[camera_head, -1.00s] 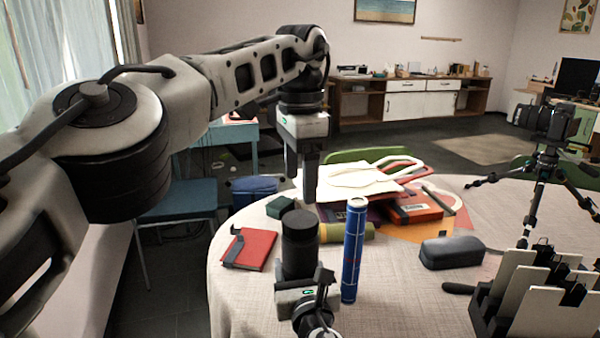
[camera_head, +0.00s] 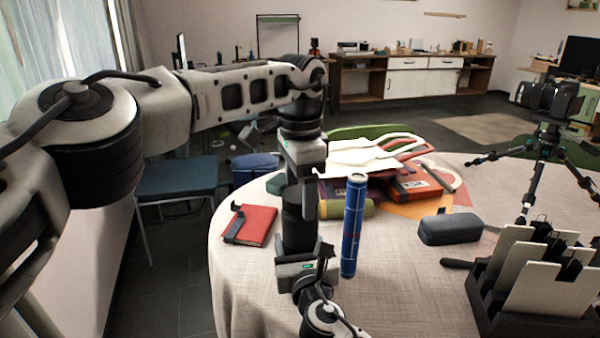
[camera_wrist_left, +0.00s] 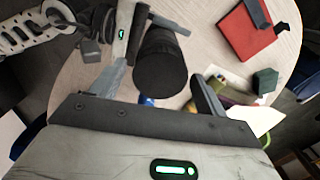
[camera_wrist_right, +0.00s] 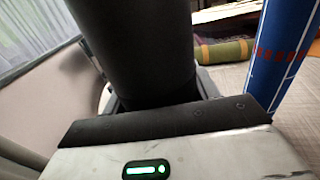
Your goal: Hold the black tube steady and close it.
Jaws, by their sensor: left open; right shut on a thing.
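The black tube (camera_head: 297,236) stands upright near the front left of the round table. Its round, dark top (camera_wrist_left: 162,68) shows in the left wrist view. My right gripper (camera_head: 304,270) is shut on the tube's lower part; the right wrist view shows the tube (camera_wrist_right: 140,45) between its fingers. My left gripper (camera_head: 303,208) points down at the tube's upper end, its fingers open and spread on either side of the top in the left wrist view (camera_wrist_left: 160,76). I cannot tell whether the fingers touch the tube, and any cap seam is hidden.
A blue patterned tube (camera_head: 353,230) stands close right of the black tube. A red notebook (camera_head: 255,223) lies to the left. A dark case (camera_head: 450,229), a file rack (camera_head: 530,290) and a camera tripod (camera_head: 545,150) are on the right. Books and papers lie behind.

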